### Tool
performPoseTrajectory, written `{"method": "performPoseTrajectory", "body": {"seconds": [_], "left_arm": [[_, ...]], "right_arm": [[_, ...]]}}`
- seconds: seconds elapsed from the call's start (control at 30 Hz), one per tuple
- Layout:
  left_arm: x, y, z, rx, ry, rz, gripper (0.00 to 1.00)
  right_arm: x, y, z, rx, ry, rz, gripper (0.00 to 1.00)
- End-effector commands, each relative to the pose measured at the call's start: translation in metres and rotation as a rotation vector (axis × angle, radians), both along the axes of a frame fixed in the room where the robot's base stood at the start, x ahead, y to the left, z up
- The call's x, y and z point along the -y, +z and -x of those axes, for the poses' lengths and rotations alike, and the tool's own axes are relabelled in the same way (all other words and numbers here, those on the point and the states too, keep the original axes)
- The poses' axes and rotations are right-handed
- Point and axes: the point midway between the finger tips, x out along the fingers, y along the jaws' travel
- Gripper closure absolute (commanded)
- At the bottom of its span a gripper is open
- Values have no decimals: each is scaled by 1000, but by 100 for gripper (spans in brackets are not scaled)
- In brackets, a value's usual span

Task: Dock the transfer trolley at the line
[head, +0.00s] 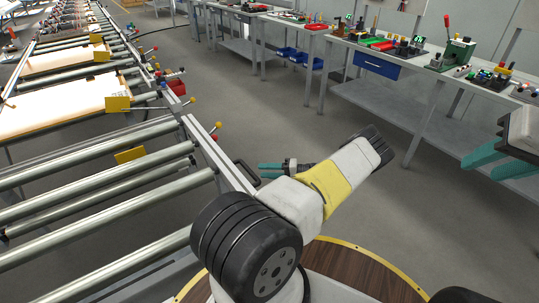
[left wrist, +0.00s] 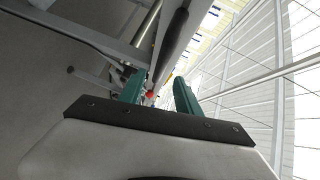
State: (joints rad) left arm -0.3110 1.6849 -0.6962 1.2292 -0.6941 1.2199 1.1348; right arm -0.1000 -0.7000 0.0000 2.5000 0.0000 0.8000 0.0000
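The near roller section, which looks like the transfer trolley (head: 105,202), fills the lower left of the head view, with bare steel rollers. A black handle (head: 246,170) stands out from its right-hand side rail. The line (head: 50,92), a longer roller conveyor carrying pale panels, lies beyond it. I cannot tell whether the two touch. My left gripper (head: 260,171) is open beside the handle, fingers pointing towards it. The left wrist view also shows its spread teal fingers (left wrist: 158,88), with a dark bar (left wrist: 172,38) beyond them. My right gripper (head: 478,170) is open and empty at the right edge.
A long workbench (head: 400,65) with tools and a blue drawer (head: 376,66) runs along the back right. Red and yellow knobs (head: 190,100) stick out from the conveyor side. Grey floor (head: 235,105) between conveyor and bench is clear.

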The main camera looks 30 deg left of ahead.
Motion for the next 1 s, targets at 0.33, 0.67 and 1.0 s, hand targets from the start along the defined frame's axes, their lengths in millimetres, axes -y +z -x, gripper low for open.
{"method": "performPoseTrajectory", "body": {"seconds": [0.33, 0.67, 1.0], "left_arm": [[-51, -7, 17, -3, 5, 1, 60], [-70, -10, 23, -2, 3, 1, 60], [-69, -10, 22, -2, 3, 2, 96]], "right_arm": [[0, 0, 0, 0, 0, 0, 64], [0, 0, 0, 0, 0, 0, 64], [0, 0, 0, 0, 0, 0, 64]]}}
